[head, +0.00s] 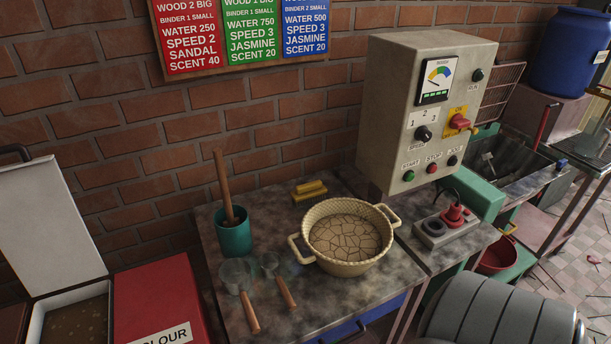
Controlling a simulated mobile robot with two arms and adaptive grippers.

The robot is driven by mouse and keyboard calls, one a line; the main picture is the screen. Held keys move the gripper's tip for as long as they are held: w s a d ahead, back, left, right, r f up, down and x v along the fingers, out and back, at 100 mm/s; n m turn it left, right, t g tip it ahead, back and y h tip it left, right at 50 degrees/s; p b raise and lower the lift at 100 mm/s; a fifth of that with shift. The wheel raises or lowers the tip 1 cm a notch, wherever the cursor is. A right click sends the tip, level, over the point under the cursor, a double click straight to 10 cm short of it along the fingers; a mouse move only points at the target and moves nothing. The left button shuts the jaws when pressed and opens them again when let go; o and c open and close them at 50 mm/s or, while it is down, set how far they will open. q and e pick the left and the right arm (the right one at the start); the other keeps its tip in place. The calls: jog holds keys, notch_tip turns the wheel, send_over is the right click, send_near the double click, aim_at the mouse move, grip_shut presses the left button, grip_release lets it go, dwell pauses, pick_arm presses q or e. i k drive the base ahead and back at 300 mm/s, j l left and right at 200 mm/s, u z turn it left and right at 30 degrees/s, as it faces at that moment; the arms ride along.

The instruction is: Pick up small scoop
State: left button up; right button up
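The small scoop (285,292) lies on the stained metal table (325,300), between the larger scoop and the basket. Its brown wooden handle points toward the front, and its small grey bowl lies at the back. The larger scoop (249,312) lies just to its left, with a wider grey bowl and a similar wooden handle. The two scoops look close together but apart. Neither of my grippers is in view.
A cream two-handled basket (353,268) stands right of the scoops. A teal cup (234,238) with a wooden stick stands behind them. Yellow blocks (309,190) lie near the wall. A grey control box (428,110) rises at the right. A red box (158,300) stands left.

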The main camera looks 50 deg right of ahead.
aim_at(270, 262)
jog(key=z, duration=1.2)
jog(key=k+j+z, duration=0.1)
jog(key=z, duration=0.15)
jog(key=k+j+z, duration=0.25)
jog(key=i+j, duration=0.05)
jog(key=i, duration=0.05)
